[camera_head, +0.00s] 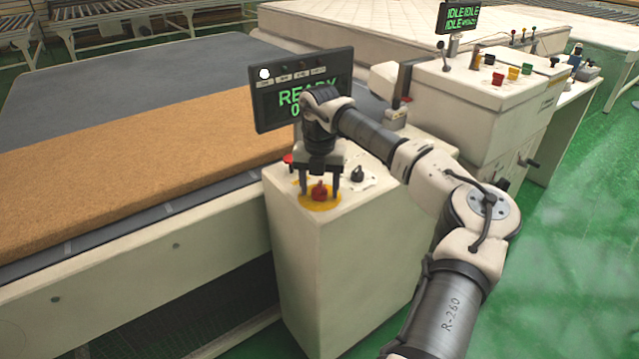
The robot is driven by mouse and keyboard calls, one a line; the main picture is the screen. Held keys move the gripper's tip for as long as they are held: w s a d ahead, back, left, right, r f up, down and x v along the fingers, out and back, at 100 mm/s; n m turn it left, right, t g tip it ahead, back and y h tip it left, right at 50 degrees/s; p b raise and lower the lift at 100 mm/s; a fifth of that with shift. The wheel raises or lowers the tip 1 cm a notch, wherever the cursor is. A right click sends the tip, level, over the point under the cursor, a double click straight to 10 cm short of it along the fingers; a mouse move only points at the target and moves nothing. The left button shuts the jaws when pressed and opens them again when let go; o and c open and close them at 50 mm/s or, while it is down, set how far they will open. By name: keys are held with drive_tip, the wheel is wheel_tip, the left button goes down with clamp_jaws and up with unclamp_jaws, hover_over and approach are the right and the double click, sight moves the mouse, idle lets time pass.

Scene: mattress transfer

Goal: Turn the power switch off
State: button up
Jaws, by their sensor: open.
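A red rotary knob (319,191) sits on a yellow round plate (321,204) on top of the white control pedestal (345,250). I take it to be the power switch; its exact turn position is too small to tell. My gripper (319,190) points straight down over it. Its two fingers are open, one on each side of the red knob, and I cannot tell whether they touch it. A black knob (358,174) stands to the right on the same top. A red button (288,159) is at the back left. A display (303,88) reading READY stands behind, partly hidden by my arm.
A long table (110,215) with a brown mattress slab (150,160) lies to the left. A white cabinet (490,95) with coloured buttons, levers and a screen (462,17) reading IDLE stands behind right. The green floor (570,250) at right is clear.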

drive_tip(key=shift+c, duration=0.2)
drive_tip(key=c, duration=0.9)
drive_tip(key=shift+c, duration=0.2)
drive_tip(key=shift+n, duration=0.3)
drive_tip(key=n+b, duration=0.1)
drive_tip(key=n, duration=1.6)
drive_tip(key=shift+n, duration=0.3)
